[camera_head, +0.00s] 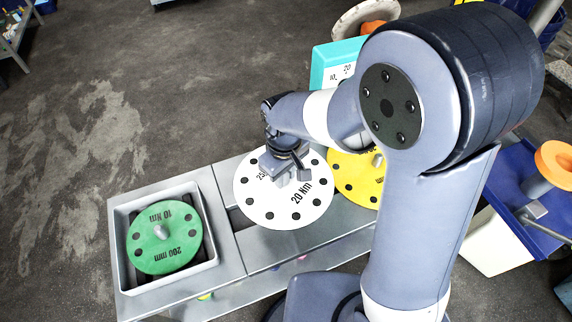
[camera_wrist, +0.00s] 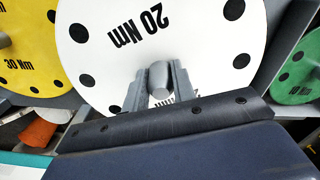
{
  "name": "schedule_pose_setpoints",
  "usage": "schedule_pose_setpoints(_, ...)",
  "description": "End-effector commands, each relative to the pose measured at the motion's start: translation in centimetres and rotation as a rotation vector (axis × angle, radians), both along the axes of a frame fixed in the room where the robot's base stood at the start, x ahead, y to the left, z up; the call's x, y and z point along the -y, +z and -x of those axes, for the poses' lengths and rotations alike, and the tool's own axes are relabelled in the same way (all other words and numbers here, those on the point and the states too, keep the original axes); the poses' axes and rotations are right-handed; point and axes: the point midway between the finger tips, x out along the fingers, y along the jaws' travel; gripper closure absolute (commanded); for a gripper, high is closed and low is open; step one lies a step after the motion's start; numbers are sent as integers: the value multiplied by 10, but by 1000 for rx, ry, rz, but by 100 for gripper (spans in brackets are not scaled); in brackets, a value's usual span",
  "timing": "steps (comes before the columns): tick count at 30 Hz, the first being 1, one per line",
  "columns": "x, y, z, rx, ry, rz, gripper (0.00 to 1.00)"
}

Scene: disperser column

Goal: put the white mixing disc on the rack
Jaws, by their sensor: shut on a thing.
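The white mixing disc (camera_head: 265,208) is a round plate with black holes around its rim and "20 Nm" printed on it. In the head view it is over the middle of the metal rack (camera_head: 212,172). I cannot tell if it rests on the rack or hangs just above it. My gripper (camera_head: 285,178) is shut on the disc's central grey knob. In the wrist view, the two fingers (camera_wrist: 160,85) stand on either side of that knob, and the white disc (camera_wrist: 190,40) fills the upper middle.
A green disc (camera_head: 150,238) sits in a grey tray (camera_head: 120,278) at the rack's left end. A yellow disc (camera_head: 352,192) is to the right, partly behind my arm. A teal box (camera_head: 325,62) stands behind. A blue table (camera_head: 510,185) with an orange-topped item (camera_head: 556,160) is at right.

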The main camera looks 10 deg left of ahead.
Motion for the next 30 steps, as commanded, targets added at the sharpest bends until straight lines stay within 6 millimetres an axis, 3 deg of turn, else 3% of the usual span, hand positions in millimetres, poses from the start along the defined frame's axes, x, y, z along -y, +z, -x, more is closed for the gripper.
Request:
schedule_pose_setpoints(10,2,0,1,2,-3,-1,100)
schedule_pose_setpoints(30,2,-48,1,1,-3,-1,100)
